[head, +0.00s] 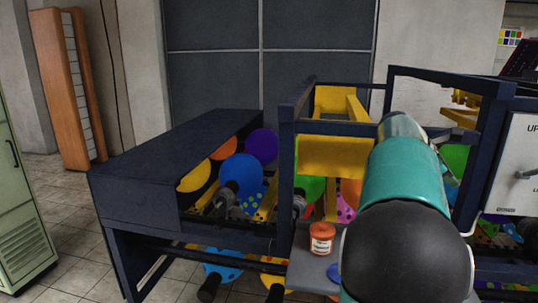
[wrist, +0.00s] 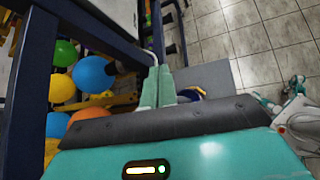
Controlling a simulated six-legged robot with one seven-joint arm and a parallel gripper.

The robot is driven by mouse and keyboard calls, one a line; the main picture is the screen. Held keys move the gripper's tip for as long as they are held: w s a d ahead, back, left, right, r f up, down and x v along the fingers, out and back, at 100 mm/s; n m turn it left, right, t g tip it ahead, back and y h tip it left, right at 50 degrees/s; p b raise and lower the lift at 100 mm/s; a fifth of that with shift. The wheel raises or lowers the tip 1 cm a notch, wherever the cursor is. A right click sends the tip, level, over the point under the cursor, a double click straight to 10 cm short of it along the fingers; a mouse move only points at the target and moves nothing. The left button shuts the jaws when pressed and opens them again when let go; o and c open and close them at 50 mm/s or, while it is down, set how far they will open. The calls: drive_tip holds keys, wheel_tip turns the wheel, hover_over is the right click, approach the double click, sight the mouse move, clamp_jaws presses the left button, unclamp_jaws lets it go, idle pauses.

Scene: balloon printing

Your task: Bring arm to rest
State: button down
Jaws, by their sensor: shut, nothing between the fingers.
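My arm fills the right middle of the head view, a teal link with a dark rounded joint, raised in front of the machine frame. My gripper (wrist: 157,72) shows in the wrist view as two pale green fingers side by side, shut and empty. I cannot make it out clearly in the head view, where the arm covers that area. The fingers point toward the dark blue frame (wrist: 37,80) and a grey shelf (wrist: 215,76); I cannot tell how far apart they are.
The balloon machine (head: 180,155) has a dark blue housing and yellow parts, with several coloured balloons (head: 240,172) inside. An orange jar (head: 321,238) stands on a grey shelf (head: 305,270) beside my arm. A green cabinet (head: 20,215) stands left. Tiled floor (wrist: 245,40) is open at upper right.

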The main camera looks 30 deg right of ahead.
drive_tip(key=w+a+f+m+t+y, duration=0.1)
drive_tip(key=w+a+f+t, duration=0.15)
drive_tip(key=a, duration=0.65)
drive_tip(key=w+a+f+m+t+y, duration=0.2)
drive_tip(key=w+a, duration=0.1)
drive_tip(key=a, duration=0.6)
drive_tip(key=w+a+f+m+t+y, duration=0.1)
drive_tip(key=w+a+f+t, duration=0.15)
drive_tip(key=a, duration=0.65)
drive_tip(key=s+a+f+m+t+y, duration=0.1)
drive_tip(key=s+a+f+y, duration=0.1)
drive_tip(key=a, duration=0.7)
drive_tip(key=s+a+f+m+t+y, duration=0.1)
drive_tip(key=s+a+f+m, duration=0.1)
drive_tip(key=a, duration=0.7)
drive_tip(key=s+a+f+m+t+y, duration=0.1)
drive_tip(key=s+a+f, duration=0.3)
drive_tip(key=a, duration=0.4)
drive_tip(key=shift+a+f+m+y, duration=0.4)
drive_tip(key=shift+f+m+y, duration=0.1)
drive_tip(key=shift+f+y, duration=0.3)
drive_tip(key=shift+s+d, duration=0.1)
